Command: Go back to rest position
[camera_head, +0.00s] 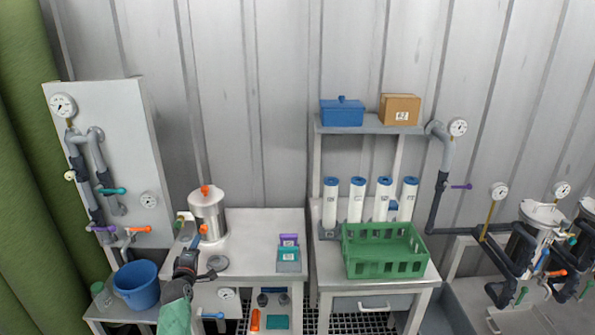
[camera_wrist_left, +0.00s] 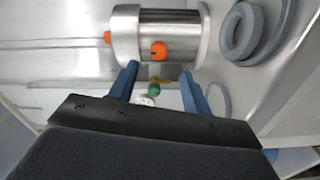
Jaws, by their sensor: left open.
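My left gripper (camera_head: 196,256) is over the front left part of the left steel table, its arm coming up from the bottom edge. In the left wrist view its two blue fingers (camera_wrist_left: 160,78) are spread apart with nothing held between them. A steel vessel (camera_head: 207,215) with orange fittings stands upright behind the gripper on the table. In the left wrist view the vessel (camera_wrist_left: 178,30) lies just beyond the fingertips; I cannot tell whether they touch it. A small green and yellow fitting (camera_wrist_left: 154,88) shows between the fingers. My right gripper is not in view.
A green crate (camera_head: 385,252) and several white cartridges stand on the right table. The left table's middle (camera_head: 255,235) is clear.

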